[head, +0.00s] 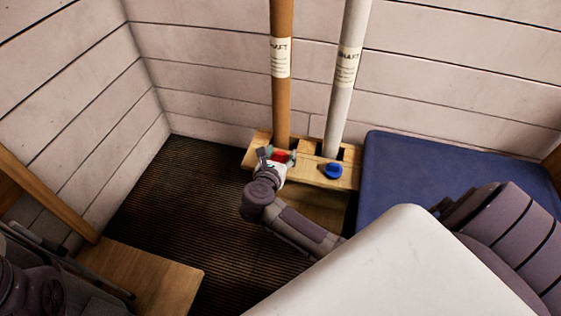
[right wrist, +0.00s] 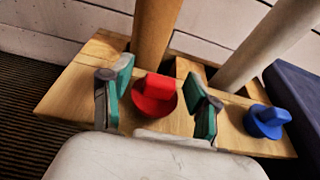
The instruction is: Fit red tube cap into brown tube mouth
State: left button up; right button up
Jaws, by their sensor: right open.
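The red tube cap (head: 281,155) sits on the wooden rack, just in front of the brown tube's lower end. In the right wrist view the red cap (right wrist: 155,94) shows a round body with a raised tab. The brown tube (head: 281,95) stands upright in the rack, with a paper label; its top is out of frame and I see no open mouth. My right gripper (head: 277,156) is open at the cap. In the right wrist view its green-padded fingers (right wrist: 160,97) stand on either side of the cap, with gaps. My left gripper is not in view.
The wooden rack (head: 314,176) also holds a white tube (head: 347,70), slightly leaning, and a blue cap (head: 332,171) to the right. A blue padded block (head: 420,175) stands right of the rack. A wooden board (head: 150,276) is at lower left. Dark ribbed floor (head: 175,195) lies left.

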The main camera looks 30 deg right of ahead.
jog(key=c, duration=0.9)
